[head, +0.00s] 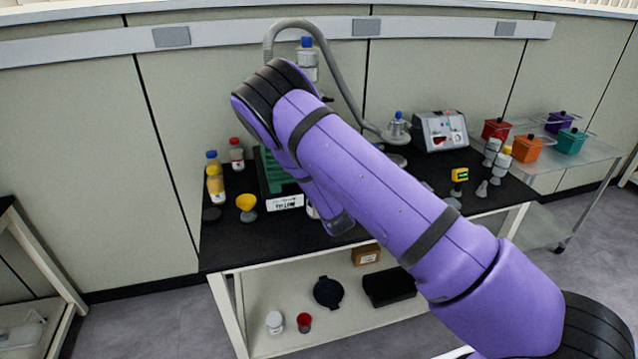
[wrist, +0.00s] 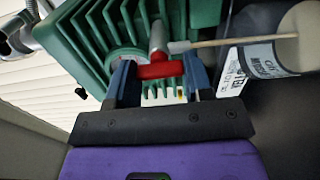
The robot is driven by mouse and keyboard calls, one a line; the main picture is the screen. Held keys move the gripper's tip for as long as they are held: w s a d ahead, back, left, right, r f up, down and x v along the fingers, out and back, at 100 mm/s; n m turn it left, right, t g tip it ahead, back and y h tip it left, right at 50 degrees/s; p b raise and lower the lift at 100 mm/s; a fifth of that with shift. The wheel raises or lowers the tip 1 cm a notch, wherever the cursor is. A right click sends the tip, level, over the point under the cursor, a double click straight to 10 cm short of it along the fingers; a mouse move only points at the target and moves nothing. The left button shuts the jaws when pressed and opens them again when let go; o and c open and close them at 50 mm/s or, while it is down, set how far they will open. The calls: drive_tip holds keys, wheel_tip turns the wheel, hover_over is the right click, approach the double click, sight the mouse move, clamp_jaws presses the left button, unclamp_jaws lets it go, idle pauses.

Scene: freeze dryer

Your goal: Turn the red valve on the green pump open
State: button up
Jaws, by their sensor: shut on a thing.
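The green pump (head: 272,172) stands on the black bench top, partly hidden behind my purple arm; its ribbed green housing (wrist: 85,40) fills the upper part of the wrist view. The red valve (wrist: 160,71) is a short bar handle on a grey stem at the pump. My gripper (wrist: 160,82) has one blue finger at each end of the red bar and is shut on it. In the head view my arm hides the valve and the fingers.
A labelled bottle (wrist: 262,60) and a thin pale rod (wrist: 240,41) are close to the right finger. A grey hose (head: 335,70) arches behind my arm. A grey instrument (head: 440,131) stands at the right.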

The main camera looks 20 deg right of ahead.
drive_tip(key=o, duration=0.9)
drive_tip(key=s, duration=1.1)
drive_tip(key=shift+w, duration=0.1)
